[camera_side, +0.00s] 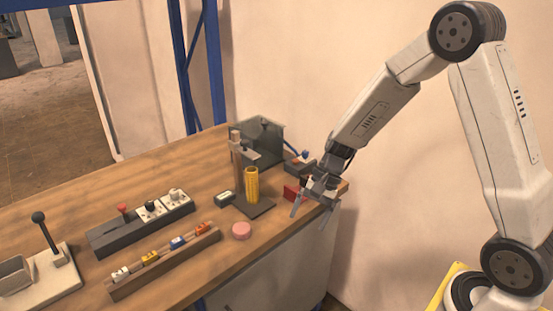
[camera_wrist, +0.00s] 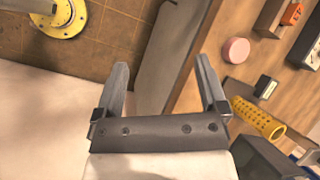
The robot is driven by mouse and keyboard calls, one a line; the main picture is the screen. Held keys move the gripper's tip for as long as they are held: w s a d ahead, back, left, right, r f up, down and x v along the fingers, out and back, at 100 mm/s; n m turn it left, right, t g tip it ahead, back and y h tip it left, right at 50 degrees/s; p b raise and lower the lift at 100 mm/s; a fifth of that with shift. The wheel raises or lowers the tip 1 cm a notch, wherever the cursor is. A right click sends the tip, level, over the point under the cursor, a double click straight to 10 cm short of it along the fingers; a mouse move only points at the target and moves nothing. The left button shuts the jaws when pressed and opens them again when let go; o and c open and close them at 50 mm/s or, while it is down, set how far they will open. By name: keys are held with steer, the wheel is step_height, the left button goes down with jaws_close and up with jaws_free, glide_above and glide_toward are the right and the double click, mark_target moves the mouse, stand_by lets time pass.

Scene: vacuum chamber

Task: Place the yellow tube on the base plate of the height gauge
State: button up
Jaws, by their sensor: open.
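The yellow tube (camera_side: 252,186) stands upright on the dark base plate (camera_side: 262,209) of the height gauge (camera_side: 237,160), in front of its brown column. The tube has holes in its wall and also shows in the wrist view (camera_wrist: 258,118), where the base plate (camera_wrist: 238,90) is partly in sight beside it. My gripper (camera_side: 312,212) is open and empty, to the right of the tube and apart from it, by the bench's right edge. Its two spread fingers also show in the wrist view (camera_wrist: 160,85).
A small dark device (camera_side: 224,198), a red block (camera_side: 291,192) and a grey box (camera_side: 262,142) surround the gauge. A rack (camera_side: 168,262) holds several coloured parts. The wooden bench (camera_side: 85,215) has clear room at back left.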

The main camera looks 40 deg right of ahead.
steer(key=s+r+n+t+h, duration=0.1)
steer(key=s+n+h, duration=0.2)
steer(key=s+n, duration=0.2)
steer(key=s+r+n+t+h, duration=0.1)
steer(key=s+r+n+h, duration=0.1)
steer(key=s+n, duration=0.3)
steer(key=shift+d+r+n+h, duration=0.3)
steer(key=shift+d+n+h, duration=0.2)
steer(key=shift+n, duration=0.3)
